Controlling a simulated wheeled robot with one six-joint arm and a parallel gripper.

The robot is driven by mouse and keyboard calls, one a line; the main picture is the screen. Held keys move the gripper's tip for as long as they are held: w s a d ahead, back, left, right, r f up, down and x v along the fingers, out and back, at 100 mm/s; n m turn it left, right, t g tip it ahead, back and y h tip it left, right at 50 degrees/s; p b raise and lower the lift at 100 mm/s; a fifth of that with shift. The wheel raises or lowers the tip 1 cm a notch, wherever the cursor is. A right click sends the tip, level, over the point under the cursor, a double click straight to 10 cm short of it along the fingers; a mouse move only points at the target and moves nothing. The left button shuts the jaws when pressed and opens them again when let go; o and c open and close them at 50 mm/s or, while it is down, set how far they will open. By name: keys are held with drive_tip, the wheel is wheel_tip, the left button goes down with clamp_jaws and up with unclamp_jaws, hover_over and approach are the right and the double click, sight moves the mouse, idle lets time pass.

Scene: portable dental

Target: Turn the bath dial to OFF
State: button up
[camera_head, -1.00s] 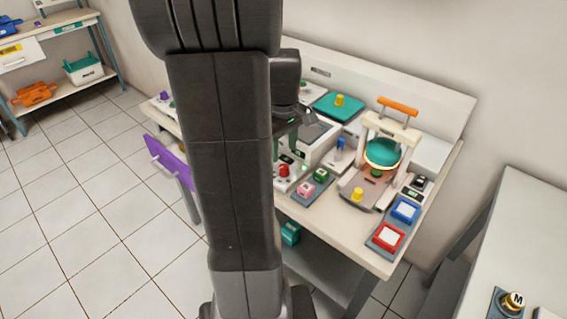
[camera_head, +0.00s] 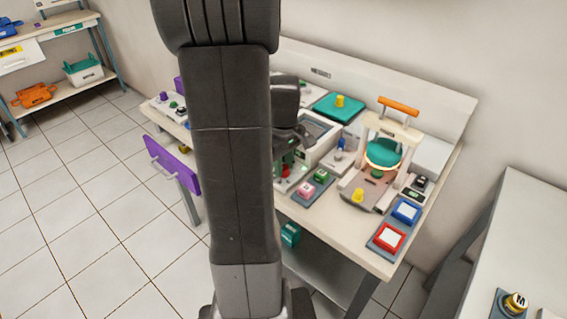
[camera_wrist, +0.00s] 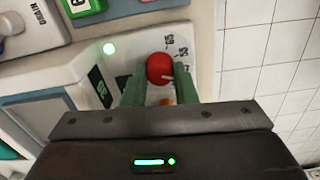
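The bath dial is a red round knob (camera_wrist: 159,69) with a pale pointer line, on a white panel beside printed numbers such as 65 and 55. In the head view the red knob (camera_head: 286,171) is partly hidden by my fingers. My gripper (camera_wrist: 160,84) has green fingers, one on each side of the knob's near part, with a gap about as wide as the knob. It looks open; I cannot tell whether the fingers touch the knob. The OFF mark is not visible.
A lit green lamp (camera_wrist: 109,49) and a dark display (camera_wrist: 101,87) are beside the dial. A pad with pink and green buttons (camera_head: 313,187) lies to the right. A press with an orange handle (camera_head: 398,105) stands farther right.

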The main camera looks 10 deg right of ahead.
sight(284, 167)
drive_tip(key=shift+m, duration=0.4)
drive_tip(key=m+p, duration=0.1)
drive_tip(key=m, duration=0.2)
drive_tip(key=shift+m+p, duration=0.3)
drive_tip(key=shift+m, duration=1.7)
drive_tip(key=o, duration=1)
wheel_tip(284, 167, up, 14)
drive_tip(key=shift+f+p, duration=0.1)
drive_tip(key=shift+p, duration=0.5)
